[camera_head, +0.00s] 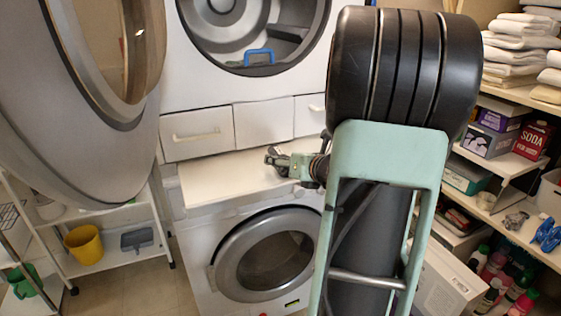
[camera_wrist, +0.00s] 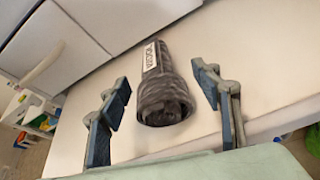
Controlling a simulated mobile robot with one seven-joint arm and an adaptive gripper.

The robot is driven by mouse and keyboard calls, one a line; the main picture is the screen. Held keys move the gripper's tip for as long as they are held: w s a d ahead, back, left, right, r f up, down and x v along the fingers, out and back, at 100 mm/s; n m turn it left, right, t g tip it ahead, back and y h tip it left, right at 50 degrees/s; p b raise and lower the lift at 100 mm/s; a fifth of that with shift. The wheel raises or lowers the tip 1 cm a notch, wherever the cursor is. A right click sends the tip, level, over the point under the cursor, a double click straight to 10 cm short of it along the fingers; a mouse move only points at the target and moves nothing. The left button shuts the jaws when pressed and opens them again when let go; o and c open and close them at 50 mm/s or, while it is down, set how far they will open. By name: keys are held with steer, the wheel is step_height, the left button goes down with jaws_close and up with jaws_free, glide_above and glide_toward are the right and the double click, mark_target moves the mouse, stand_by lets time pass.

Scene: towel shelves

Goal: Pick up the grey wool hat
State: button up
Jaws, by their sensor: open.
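A dark grey, soft-looking item with a white lettered label, which I take for the grey wool hat (camera_wrist: 165,98), lies on the white pull-out shelf (camera_wrist: 255,60) in the wrist view. It is narrow at the labelled end and wide at the near end. My gripper (camera_wrist: 160,76) is open, with one blue-grey finger to each side of it and gaps between. In the head view my gripper (camera_head: 277,160) is low over the white shelf (camera_head: 225,178) between the two machines. The hat cannot be made out there.
A front-loading machine (camera_head: 263,255) stands below the shelf and another (camera_head: 200,80) above, its round door (camera_head: 70,130) swung open at left. A white rack (camera_head: 105,215) holds a yellow bucket (camera_head: 84,244). Shelves at right hold folded towels (camera_head: 515,50), boxes and bottles.

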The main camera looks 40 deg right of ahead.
steer(key=c, duration=1.3)
steer(key=shift+r, duration=0.2)
